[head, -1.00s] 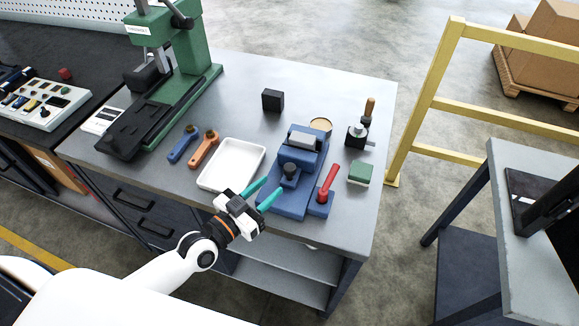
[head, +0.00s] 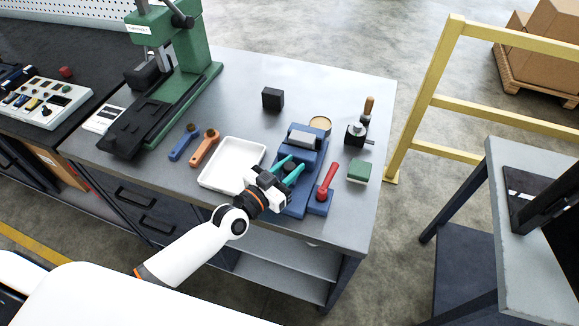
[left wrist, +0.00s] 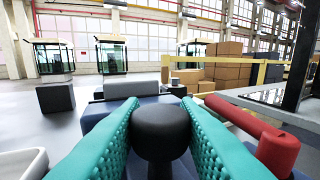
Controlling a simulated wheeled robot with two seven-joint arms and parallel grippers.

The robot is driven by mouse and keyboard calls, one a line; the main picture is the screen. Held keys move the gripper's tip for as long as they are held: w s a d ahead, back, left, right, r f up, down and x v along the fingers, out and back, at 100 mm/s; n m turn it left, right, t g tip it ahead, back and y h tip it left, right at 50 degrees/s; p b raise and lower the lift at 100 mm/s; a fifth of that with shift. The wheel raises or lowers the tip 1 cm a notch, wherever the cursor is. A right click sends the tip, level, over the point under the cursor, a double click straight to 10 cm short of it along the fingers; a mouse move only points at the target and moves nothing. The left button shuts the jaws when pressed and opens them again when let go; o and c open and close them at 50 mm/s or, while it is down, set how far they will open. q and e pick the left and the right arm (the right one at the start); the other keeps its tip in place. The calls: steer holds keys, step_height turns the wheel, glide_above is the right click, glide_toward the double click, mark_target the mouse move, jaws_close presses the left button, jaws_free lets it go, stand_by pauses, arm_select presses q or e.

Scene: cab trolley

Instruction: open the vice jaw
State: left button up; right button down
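The vice (head: 296,207) is blue and sits near the front right of the grey bench, with a grey block (head: 301,140) at its top. A red lever handle (head: 328,178) stands on its right side. In the left wrist view a dark round knob (left wrist: 161,128) stands between my teal fingers, close to both; I cannot tell whether they touch it. The red handle (left wrist: 277,150) is just right of the fingers. My left gripper (head: 293,168) is open and reaches over the vice from the front, hiding the knob in the head view. My right gripper is not in view.
A white tray (head: 206,183) lies left of the vice, with blue and orange tools beyond it. A black cube (head: 272,100) stands behind. A green block (head: 360,171) and a small wooden-handled tool (head: 367,108) are at the right. A green press (head: 184,60) stands at the back left.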

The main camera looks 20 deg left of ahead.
arm_select(q)
jaws_close()
steer(key=s+p, duration=0.2)
steer(key=s, duration=0.3)
steer(key=shift+a, duration=0.1)
steer(key=shift+s, duration=0.25)
steer(key=shift+w, duration=0.1)
steer(key=o, duration=0.6)
jaws_free()
steer(key=shift+w, duration=0.1)
